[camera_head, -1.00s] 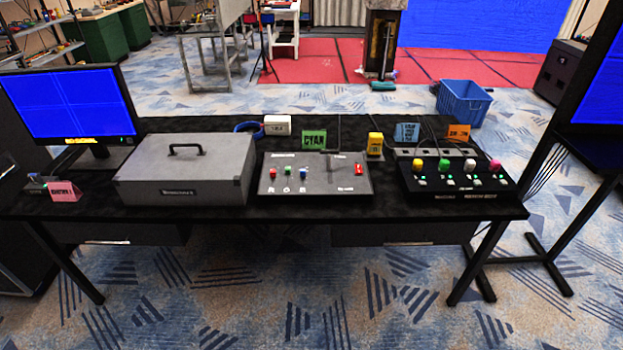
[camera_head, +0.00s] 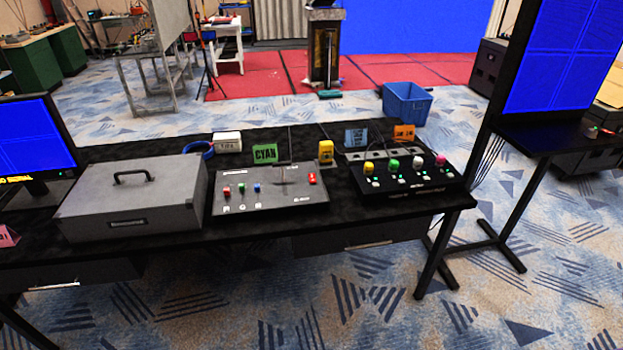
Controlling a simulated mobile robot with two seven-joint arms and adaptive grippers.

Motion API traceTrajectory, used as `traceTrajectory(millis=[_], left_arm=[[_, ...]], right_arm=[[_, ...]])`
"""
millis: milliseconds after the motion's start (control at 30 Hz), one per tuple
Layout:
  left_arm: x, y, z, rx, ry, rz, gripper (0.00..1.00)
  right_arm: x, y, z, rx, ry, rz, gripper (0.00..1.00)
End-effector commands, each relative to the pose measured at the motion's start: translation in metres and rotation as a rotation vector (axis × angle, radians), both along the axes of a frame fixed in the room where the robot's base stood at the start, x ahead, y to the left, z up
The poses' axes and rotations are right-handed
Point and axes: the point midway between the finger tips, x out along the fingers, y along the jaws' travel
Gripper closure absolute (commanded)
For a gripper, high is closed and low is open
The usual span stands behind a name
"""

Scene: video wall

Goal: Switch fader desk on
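A grey sloped desk panel (camera_head: 268,203) with small red, green and blue slider knobs and a red switch (camera_head: 312,178) at its upper right lies on the black table; it looks like the fader desk. I cannot tell from here whether the switch is on. A green card reading CYAN (camera_head: 265,153) stands behind it. To its right is a black panel (camera_head: 408,187) with yellow, green, white and pink knobs and small green lights. Neither of my grippers is in view.
A grey case with a handle (camera_head: 130,198) sits left of the panel on the black table (camera_head: 230,240). A monitor (camera_head: 35,140) stands at the left, a large blue screen (camera_head: 560,60) at the right. A blue bin (camera_head: 407,105) is behind the table. The floor in front is clear.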

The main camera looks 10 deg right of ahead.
Motion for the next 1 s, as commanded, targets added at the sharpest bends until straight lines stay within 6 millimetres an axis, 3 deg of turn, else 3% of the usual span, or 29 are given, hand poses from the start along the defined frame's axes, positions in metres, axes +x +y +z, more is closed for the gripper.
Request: traceTrajectory(millis=[133,433,1000], left_arm=[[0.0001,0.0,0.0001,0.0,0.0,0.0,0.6],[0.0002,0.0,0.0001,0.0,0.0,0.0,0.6],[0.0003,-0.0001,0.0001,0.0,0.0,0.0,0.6]], right_arm=[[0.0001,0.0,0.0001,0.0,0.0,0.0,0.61],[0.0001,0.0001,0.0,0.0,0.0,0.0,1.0],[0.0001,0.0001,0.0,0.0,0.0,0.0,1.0]])
